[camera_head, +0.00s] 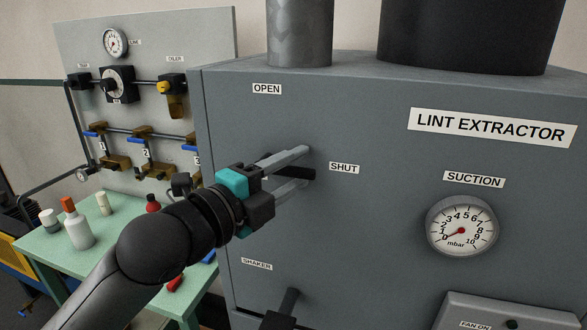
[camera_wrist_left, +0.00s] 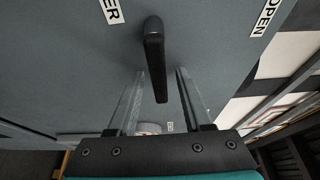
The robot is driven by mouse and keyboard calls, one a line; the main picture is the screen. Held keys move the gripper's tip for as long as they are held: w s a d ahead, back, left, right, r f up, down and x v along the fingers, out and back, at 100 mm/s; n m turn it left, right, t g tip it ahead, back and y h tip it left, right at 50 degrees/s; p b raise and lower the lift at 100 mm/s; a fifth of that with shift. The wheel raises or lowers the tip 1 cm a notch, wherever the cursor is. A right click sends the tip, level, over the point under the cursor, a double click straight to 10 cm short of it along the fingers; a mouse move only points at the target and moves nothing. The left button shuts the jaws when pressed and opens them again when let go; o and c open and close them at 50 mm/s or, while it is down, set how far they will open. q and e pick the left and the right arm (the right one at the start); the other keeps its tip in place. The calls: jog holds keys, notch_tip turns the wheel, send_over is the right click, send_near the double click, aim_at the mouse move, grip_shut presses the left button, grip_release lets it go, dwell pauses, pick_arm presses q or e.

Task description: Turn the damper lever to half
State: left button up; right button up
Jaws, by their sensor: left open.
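The black damper lever (camera_head: 301,174) is on the front of the grey lint extractor, its free end pointing right toward the SHUT label (camera_head: 344,168). The OPEN label (camera_head: 267,89) is above it. My left gripper (camera_head: 307,166) is open at the lever, its fingers partly hiding it in the head view. In the left wrist view the lever (camera_wrist_left: 156,65) runs from its pivot at the top down between the two spread fingers (camera_wrist_left: 157,88), with a gap on each side. My right gripper is not in view.
A suction gauge (camera_head: 462,225) with its needle near 0 is right of the lever. A black shaker handle (camera_head: 288,301) is below. On the left are a green table (camera_head: 110,247) with bottles and a valve panel (camera_head: 190,40). The extractor face around the lever is clear.

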pick_arm(q)
jog(key=shift+c, duration=0.2)
grip_shut()
dwell(1.3)
